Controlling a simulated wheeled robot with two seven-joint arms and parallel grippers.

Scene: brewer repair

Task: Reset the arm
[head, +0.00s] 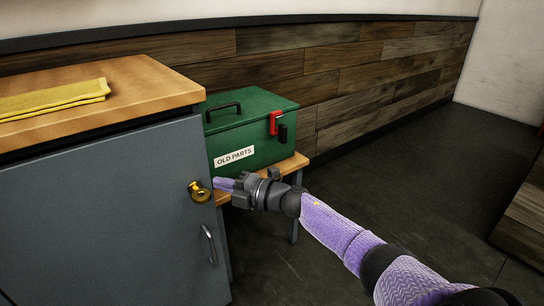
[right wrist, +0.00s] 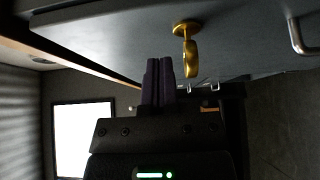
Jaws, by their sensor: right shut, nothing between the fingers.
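My right arm reaches in from the lower right in the head view. My right gripper (head: 222,183) is just right of the brass knob (head: 199,191) on the grey cabinet door (head: 100,220). Its purple fingers (right wrist: 158,82) are shut together with nothing between them. In the right wrist view the brass knob (right wrist: 187,45) shows to the right of the fingertips, apart from them. My left gripper is in neither view.
A green box labelled OLD PARTS (head: 250,130) stands on a low wooden stand (head: 292,163) beside the cabinet. A yellow cloth (head: 55,97) lies on the wooden cabinet top (head: 150,85). A metal handle (head: 209,245) is on the door.

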